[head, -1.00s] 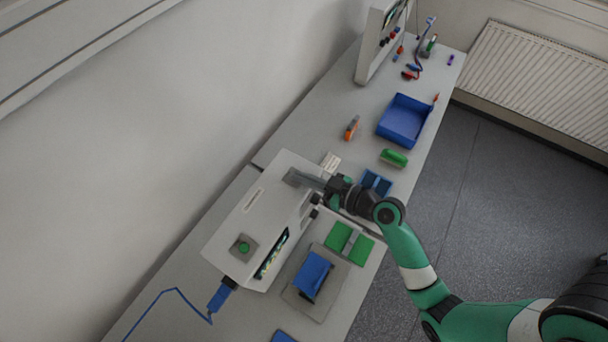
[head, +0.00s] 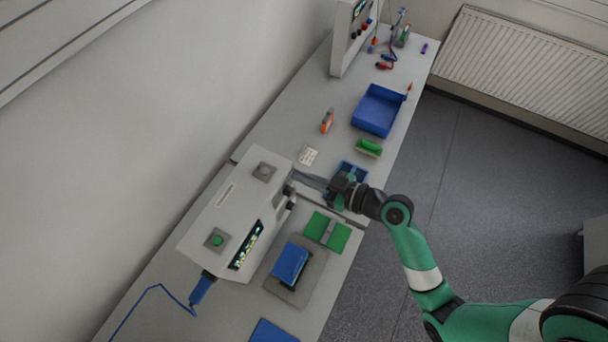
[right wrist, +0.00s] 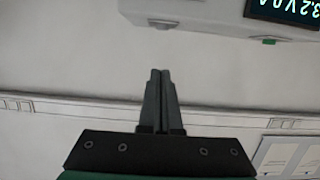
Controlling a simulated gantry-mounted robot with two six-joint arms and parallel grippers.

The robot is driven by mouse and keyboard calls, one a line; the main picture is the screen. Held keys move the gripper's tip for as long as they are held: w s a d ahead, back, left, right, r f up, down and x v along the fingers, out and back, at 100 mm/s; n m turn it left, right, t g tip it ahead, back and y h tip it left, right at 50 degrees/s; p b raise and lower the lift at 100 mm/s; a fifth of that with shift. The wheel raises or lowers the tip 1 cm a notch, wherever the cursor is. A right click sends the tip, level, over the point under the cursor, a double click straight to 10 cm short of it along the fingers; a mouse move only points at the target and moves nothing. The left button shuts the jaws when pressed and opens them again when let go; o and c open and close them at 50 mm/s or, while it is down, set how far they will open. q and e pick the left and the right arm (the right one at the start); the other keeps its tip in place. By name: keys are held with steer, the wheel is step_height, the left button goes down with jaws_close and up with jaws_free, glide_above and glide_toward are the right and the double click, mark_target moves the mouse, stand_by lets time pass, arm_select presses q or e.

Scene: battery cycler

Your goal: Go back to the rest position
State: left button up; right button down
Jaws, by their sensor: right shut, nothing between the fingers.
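My right gripper (head: 304,179) is shut and empty, off the right end of the white cycler box (head: 222,207) in the head view. Its closed fingers also show in the right wrist view (right wrist: 160,100), pointing up the picture, apart from the white casing at the top. The green arm reaches in from the lower right. The box has a grey button (head: 263,171), a green button (head: 216,239) and a lit display (head: 246,245). The display also shows at the top right of the wrist view (right wrist: 285,10). My left gripper is not in view.
A blue block (head: 290,264) sits on a grey plate beside green pads (head: 326,231). Near the gripper are a small blue holder (head: 352,170) and a green block (head: 368,148). A blue tray (head: 378,110) and a tall panel (head: 350,38) stand farther back. Floor is open at right.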

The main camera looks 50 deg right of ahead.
stand_by(0.5)
steer(key=w+a+r+n+t+y, duration=0.2)
steer(key=w+a+r, duration=0.1)
steer(key=r, duration=0.7)
steer(key=w+a+r+n+t+y, duration=0.1)
steer(key=w+a+r+n, duration=0.15)
steer(key=r, duration=0.75)
steer(key=w+a+r+n+t+y, duration=0.2)
steer(key=w+a+r, duration=0.15)
steer(key=r, duration=0.65)
steer(key=s+a+r+t, duration=0.1)
steer(key=s+r+t, duration=0.1)
steer(key=r, duration=0.5)
steer(key=s+a+r+t, duration=0.1)
steer(key=s+r, duration=0.2)
steer(key=r, duration=0.4)
steer(key=s+d+r+m+t+h, duration=0.4)
steer(key=s+d+r+m+h, duration=0.1)
steer(key=r+m+h, duration=0.2)
steer(key=shift+s+r+m+t, duration=0.3)
steer(key=shift+r+m, duration=0.45)
steer(key=shift+r, duration=0.15)
